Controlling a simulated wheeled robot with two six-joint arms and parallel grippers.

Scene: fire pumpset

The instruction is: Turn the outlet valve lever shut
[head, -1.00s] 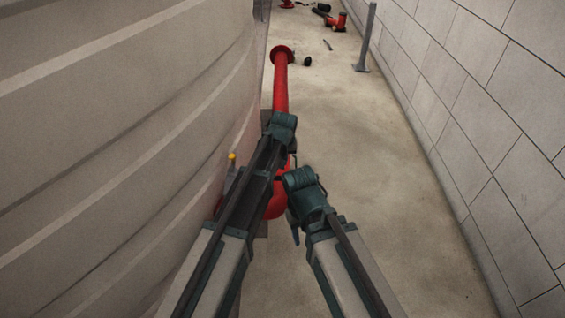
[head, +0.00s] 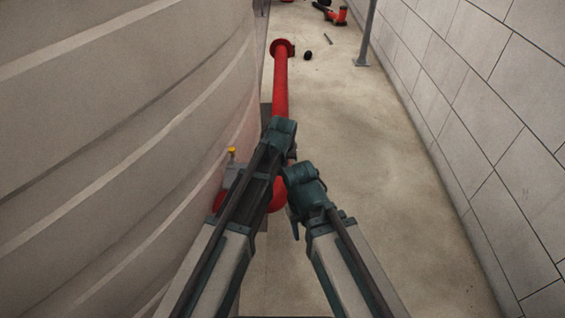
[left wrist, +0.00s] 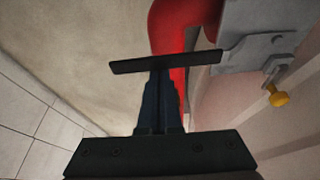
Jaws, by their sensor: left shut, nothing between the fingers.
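A yellow-tipped small handle (head: 232,152) sits on a grey fitting at the tank's side; it also shows in the left wrist view (left wrist: 277,97) beside a grey metal bracket (left wrist: 262,42). I cannot tell whether it is the outlet valve lever. My left gripper (left wrist: 160,72) is shut and empty, to the left of the yellow tip and apart from it. A dark bar (left wrist: 195,58) crosses at its fingertips; I cannot tell whether it is a lever or part of the gripper. In the head view my arms hide the left gripper. My right gripper cannot be made out below its arm.
A red pipe (head: 281,85) runs forward along the large ribbed tank (head: 110,130) on the left. A block wall (head: 500,130) closes the right side.

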